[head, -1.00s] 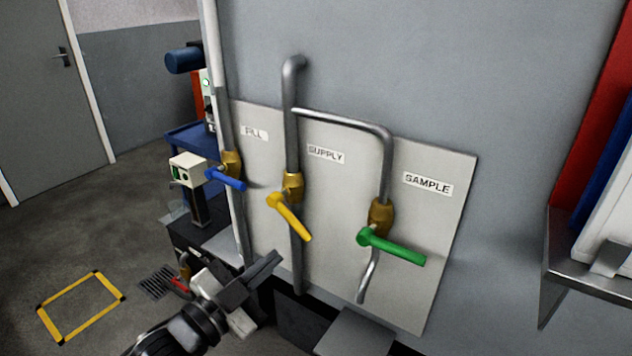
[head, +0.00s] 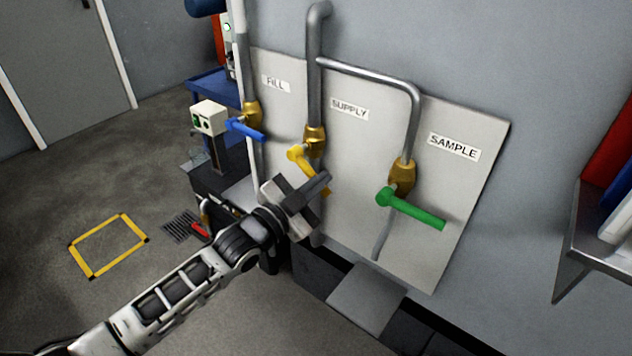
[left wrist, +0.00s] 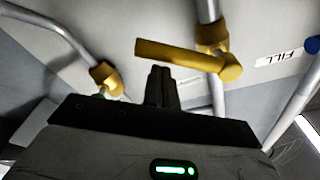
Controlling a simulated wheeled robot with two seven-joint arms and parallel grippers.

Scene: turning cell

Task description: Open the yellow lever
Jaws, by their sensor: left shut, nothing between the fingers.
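The yellow lever (head: 300,157) sits on the brass valve of the middle pipe, under the SUPPLY label (head: 349,110). It slants down to the right, partly hidden behind my left gripper. My left gripper (head: 322,183) is shut and empty, in front of the lever's lower end in the head view. In the left wrist view the yellow lever (left wrist: 180,56) crosses above the shut fingertips (left wrist: 160,75). I cannot tell whether they touch it. My right gripper is not in view.
A blue lever (head: 247,130) is on the FILL pipe to the left, and a green lever (head: 412,209) is on the SAMPLE pipe to the right. A grey shelf (head: 590,245) juts out at the far right. A red-handled valve (head: 200,230) is low at the left.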

